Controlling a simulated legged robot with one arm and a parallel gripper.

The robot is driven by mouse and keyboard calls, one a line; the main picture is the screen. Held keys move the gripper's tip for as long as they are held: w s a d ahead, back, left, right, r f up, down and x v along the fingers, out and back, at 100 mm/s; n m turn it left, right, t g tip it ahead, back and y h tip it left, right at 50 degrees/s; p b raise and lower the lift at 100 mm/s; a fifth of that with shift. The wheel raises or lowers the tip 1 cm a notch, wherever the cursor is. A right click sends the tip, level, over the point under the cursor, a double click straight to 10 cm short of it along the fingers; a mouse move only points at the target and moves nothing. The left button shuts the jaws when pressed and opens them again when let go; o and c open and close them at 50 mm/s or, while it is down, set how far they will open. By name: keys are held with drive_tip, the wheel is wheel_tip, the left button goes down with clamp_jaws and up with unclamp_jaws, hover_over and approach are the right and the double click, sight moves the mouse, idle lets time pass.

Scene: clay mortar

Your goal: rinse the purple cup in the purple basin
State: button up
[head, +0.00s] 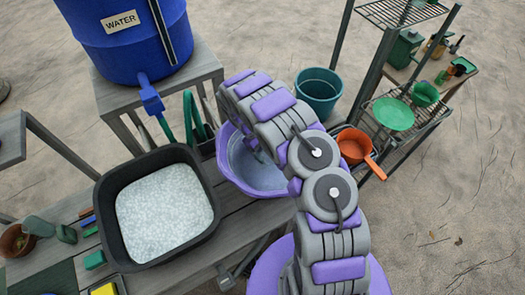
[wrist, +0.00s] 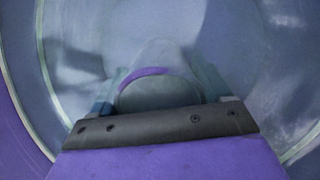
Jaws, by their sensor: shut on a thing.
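The purple basin (head: 228,172) sits on the grey wooden bench, with bluish water inside. My arm reaches over its right side, and my gripper is hidden in the head view. In the wrist view, my gripper (wrist: 162,88) is low inside the basin, whose purple rim (wrist: 18,140) shows at the left. Its fingers are shut on the purple cup (wrist: 145,72), of which a curved purple edge shows between them. The rest of the cup is greyish and blurred, so I cannot tell its tilt or how deep it sits in the water.
A black tub (head: 115,225) of white grains stands left of the basin. A blue water barrel (head: 115,35) with a spigot stands behind. A teal bucket (head: 319,90), an orange pot (head: 355,148) and a metal rack are to the right. Open sand lies at far right.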

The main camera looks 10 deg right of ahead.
drive_tip(key=shift+d, duration=0.5)
drive_tip(key=shift+s+a, duration=0.1)
drive_tip(key=shift+a, duration=1.2)
drive_tip(key=shift+d, duration=0.7)
wheel_tip(320, 180, up, 20)
drive_tip(key=p, duration=0.8)
drive_tip(key=shift+p, duration=0.4)
